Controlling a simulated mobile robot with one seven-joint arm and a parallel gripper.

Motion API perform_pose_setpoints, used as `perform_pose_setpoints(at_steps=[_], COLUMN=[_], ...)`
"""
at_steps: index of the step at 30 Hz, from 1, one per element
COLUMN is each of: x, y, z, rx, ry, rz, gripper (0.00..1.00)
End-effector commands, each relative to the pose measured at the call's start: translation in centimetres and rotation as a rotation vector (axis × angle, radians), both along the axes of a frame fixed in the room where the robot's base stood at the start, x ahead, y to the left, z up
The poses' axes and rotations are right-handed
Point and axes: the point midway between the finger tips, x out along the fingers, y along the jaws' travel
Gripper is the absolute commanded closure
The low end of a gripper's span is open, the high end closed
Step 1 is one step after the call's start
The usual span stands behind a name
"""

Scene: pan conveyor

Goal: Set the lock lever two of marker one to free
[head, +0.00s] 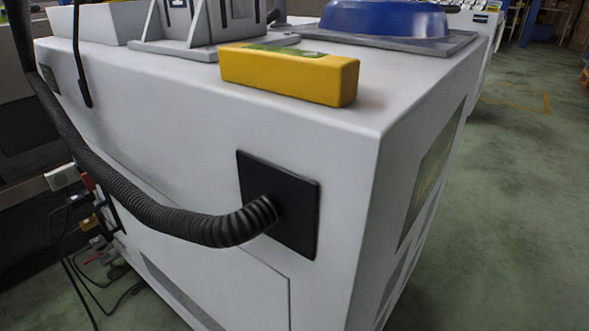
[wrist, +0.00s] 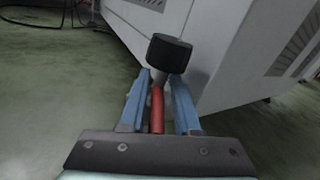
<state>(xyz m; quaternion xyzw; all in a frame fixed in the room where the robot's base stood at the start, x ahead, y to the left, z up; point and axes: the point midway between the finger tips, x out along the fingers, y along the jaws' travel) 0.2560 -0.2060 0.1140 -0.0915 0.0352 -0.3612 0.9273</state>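My gripper (wrist: 162,74) shows in the wrist view with two blue fingers apart. A thin red rod (wrist: 157,108) runs between the fingers, with a gap beside it. A short grey stalk (wrist: 161,75) topped by a black cylindrical knob (wrist: 170,50) lies at and just past the fingertips; contact with the fingers cannot be told. Whether the rod or knob belongs to lock lever two of marker one is not clear. The head view shows neither gripper nor an identifiable lever.
A white machine housing (head: 190,120) fills much of the head view, carrying a yellow block (head: 288,75) and a blue round part (head: 385,18). A black corrugated hose (head: 150,213) enters its side. Green floor (head: 500,200) is clear at right. White cabinets (wrist: 215,35) stand behind the knob.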

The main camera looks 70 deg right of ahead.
Motion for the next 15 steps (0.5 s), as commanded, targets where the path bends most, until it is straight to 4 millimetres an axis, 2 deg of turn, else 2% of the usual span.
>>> perform_pose_setpoints(at_steps=[1, 3, 15], x=[-0.30, -0.26, -0.21], y=[-0.28, -0.24, -0.01], z=[-0.06, -0.07, -0.06], rx=[-0.003, -0.002, 0.000], ry=[0.005, 0.004, 0.003], rz=[-0.007, -0.006, -0.002], gripper=[0.63, 0.55, 0.55])
